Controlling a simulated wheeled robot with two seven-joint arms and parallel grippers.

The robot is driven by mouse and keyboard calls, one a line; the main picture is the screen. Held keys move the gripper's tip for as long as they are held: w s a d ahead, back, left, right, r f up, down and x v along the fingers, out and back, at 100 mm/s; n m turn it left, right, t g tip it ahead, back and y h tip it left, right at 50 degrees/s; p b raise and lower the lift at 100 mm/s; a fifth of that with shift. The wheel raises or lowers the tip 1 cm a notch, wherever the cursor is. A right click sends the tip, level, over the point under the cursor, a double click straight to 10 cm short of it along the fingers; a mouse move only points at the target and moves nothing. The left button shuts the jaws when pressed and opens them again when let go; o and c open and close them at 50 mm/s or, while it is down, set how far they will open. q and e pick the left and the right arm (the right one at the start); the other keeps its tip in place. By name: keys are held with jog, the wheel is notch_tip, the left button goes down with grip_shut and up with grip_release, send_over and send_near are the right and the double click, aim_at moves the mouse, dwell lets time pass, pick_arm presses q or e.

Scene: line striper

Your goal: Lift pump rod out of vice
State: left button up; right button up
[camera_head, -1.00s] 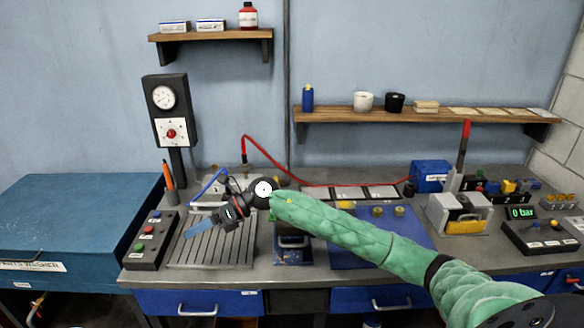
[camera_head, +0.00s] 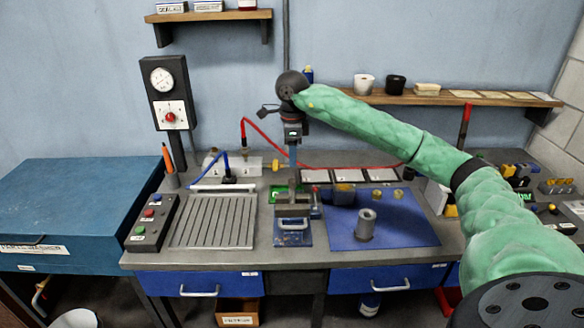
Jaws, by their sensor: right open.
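The vice (camera_head: 292,232) has a blue base and grey jaws and stands at the middle of the bench's front. My left gripper is out of view.
A blue mat (camera_head: 398,232) right of the vice bears a grey hollow cylinder (camera_head: 366,225) and small brass-coloured parts. A ribbed grey tray (camera_head: 213,222) and a button box (camera_head: 151,223) lie left. A red hose (camera_head: 335,163) crosses behind. My right arm spans the right side.

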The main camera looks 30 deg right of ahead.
send_over(292, 180)
notch_tip(292, 180, down, 4)
jog(key=shift+s+f+b, duration=0.1)
jog(key=shift+b, duration=0.3)
jog(key=shift+f, duration=0.75)
jog(key=shift+f+b, duration=0.9)
jog(key=shift+b, duration=0.1)
jog(key=shift+f+b, duration=0.5)
jog(key=shift+f, duration=0.1)
pick_arm(q)
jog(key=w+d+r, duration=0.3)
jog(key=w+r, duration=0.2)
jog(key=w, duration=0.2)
jog(key=shift+b, duration=0.3)
pick_arm(e)
jog(key=shift+f, duration=0.35)
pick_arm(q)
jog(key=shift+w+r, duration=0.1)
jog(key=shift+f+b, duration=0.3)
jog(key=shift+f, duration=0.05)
